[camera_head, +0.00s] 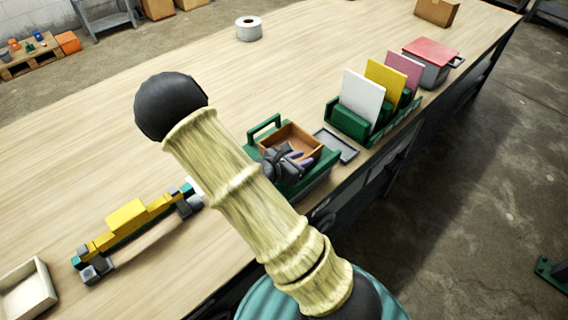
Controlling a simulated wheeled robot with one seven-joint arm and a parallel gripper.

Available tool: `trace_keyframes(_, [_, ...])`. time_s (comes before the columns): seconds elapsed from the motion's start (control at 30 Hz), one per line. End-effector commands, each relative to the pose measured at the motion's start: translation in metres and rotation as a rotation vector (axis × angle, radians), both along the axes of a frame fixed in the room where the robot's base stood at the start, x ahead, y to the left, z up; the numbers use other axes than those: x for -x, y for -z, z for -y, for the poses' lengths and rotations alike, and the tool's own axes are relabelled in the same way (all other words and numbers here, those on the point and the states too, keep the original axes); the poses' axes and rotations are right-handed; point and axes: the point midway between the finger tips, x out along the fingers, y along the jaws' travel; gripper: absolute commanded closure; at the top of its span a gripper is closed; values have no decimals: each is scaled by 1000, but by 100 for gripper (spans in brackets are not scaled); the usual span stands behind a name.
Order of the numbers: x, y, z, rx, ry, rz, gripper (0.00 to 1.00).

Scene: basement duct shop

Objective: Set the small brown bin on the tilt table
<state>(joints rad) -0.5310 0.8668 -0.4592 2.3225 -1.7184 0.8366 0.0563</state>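The small brown bin (305,140) is an open orange-brown box near the table's front edge. It is over or on a green stand with raised rails (325,164), which looks like the tilt table. I cannot tell whether the bin rests on it or is held just above. My gripper (288,160), dark grey with purplish parts, is at the bin's near side and overlaps it. Its fingertips are too small and hidden to show whether they grip the bin's wall. My arm, in a pale yellow sleeve, covers the stand's left part.
A yellow-and-teal tool (127,222) lies left. A white tape roll (249,28) stands behind. The middle tabletop is clear.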

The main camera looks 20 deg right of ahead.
Motion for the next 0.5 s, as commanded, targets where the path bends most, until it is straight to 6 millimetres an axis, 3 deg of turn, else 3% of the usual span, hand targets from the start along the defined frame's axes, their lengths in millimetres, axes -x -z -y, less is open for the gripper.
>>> trace_keyframes(0.5, [29, -35, -86, -4, -11, 1, 75])
